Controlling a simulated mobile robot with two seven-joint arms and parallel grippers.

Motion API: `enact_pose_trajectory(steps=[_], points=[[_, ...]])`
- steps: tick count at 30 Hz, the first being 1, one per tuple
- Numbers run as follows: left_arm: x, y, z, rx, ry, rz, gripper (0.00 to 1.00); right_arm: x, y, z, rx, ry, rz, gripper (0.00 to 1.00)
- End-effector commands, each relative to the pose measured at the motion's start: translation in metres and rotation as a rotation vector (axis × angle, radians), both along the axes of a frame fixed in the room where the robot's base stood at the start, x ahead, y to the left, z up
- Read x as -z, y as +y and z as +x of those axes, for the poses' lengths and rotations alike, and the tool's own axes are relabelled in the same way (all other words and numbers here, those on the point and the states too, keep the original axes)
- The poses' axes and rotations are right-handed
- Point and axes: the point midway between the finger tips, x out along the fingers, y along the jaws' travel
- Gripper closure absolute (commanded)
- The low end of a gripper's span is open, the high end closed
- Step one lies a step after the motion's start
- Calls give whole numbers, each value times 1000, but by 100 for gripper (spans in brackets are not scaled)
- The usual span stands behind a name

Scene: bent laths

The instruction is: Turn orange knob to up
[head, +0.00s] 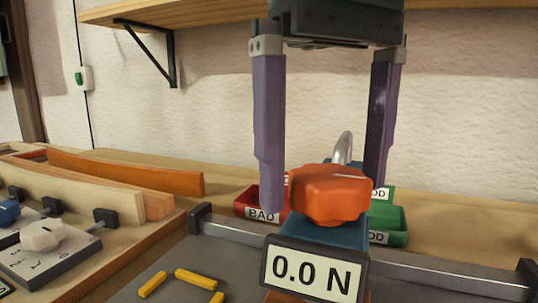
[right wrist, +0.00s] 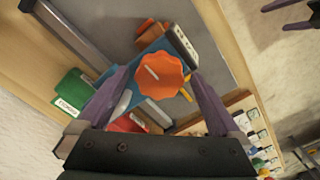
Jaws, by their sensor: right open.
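The orange knob (head: 328,198) is scalloped and sits on top of a blue block (head: 318,234) with a "0.0 N" display (head: 313,274). A white line on its top points to the right in the head view. The knob also shows in the right wrist view (right wrist: 164,82). My right gripper (head: 322,190) is open, with one purple finger on each side of the knob; whether they touch it is unclear. The fingers also flank it in the right wrist view (right wrist: 158,76). Purple parts, likely my left gripper (right wrist: 286,16), show at that view's top right corner.
Red (head: 246,202) and green (head: 390,224) bins stand behind the knob. A metal hook (head: 343,148) rises just behind it. Yellow sticks (head: 196,279) lie on the grey surface in front. A white knob (head: 42,235) and curved laths (head: 120,172) are at left. A shelf (head: 170,14) hangs above.

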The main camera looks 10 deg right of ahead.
Motion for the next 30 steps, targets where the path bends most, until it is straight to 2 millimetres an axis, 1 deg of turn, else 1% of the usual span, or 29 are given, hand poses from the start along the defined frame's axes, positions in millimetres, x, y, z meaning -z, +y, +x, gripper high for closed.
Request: enact_pose_trajectory(steps=[4, 8, 15, 19, 22, 30], points=[[-6, 0, 0, 1, 0, 0, 0, -7, 0, 0, 1, 0, 0, 0], [-19, 0, 0, 0, 0, 0, 0, -24, 0, 0, 0, -1, 1, 0], [-58, 0, 0, -1, 0, 0, 0, -73, 0, 0, 0, -1, 0, 0], [-75, -1, 0, -2, 0, -4, 0, -94, 0, 0, 0, 0, 0, 0], [-80, -2, 0, -4, 0, -7, 0, -101, 0, 0, 0, 0, 0, 0], [-78, -3, 0, -6, -1, -10, 0, -99, 0, 0, -1, 0, 0, 0]])
